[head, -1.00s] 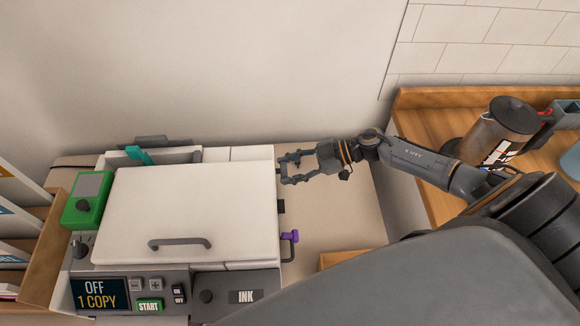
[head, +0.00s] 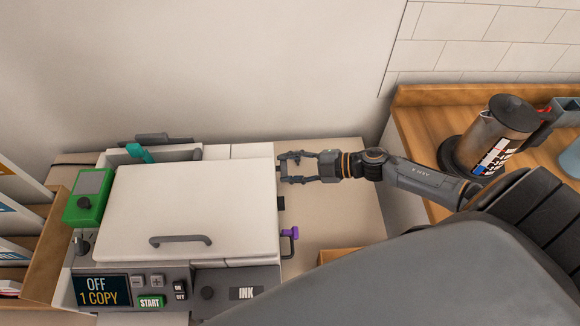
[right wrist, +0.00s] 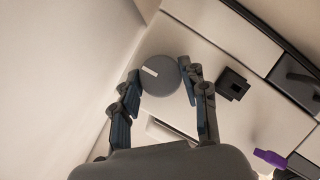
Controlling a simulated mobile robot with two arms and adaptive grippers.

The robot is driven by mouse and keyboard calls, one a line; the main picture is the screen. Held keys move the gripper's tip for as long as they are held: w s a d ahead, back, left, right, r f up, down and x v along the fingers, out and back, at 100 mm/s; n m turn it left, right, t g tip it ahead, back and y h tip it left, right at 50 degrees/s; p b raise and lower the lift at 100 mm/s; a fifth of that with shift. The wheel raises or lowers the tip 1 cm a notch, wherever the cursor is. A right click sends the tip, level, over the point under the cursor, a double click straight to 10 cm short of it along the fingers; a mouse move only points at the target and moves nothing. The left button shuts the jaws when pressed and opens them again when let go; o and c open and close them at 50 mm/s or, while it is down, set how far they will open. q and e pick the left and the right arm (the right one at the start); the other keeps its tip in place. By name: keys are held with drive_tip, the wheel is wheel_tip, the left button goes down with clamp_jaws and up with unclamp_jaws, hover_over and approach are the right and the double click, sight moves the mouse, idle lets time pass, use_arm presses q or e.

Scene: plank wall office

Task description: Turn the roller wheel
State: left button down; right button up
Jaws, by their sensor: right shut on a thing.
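The roller wheel (right wrist: 159,75) is a round grey knob with a white mark on the copier's side, seen in the right wrist view. My right gripper (right wrist: 161,80) has its two fingers on either side of the wheel and is shut on it. In the head view my right gripper (head: 284,168) is at the right side of the white copier (head: 190,205), near its back; the wheel is mostly hidden there by the fingers and the lid. The white mark points up and left in the wrist view. My left gripper is not in view.
A purple lever (head: 290,233) and a small black part (head: 281,203) stick out of the copier's right side, nearer the front. A green box (head: 88,196) is at its left. A coffee press (head: 495,137) stands on the wooden counter at right.

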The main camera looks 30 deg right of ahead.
drive_tip(key=shift+f, duration=0.1)
idle(0.4)
drive_tip(key=o, duration=1.1)
drive_tip(key=shift+o, duration=0.2)
drive_tip(key=v, duration=1.2)
drive_tip(key=shift+s+a, duration=0.1)
drive_tip(key=shift+s, duration=0.15)
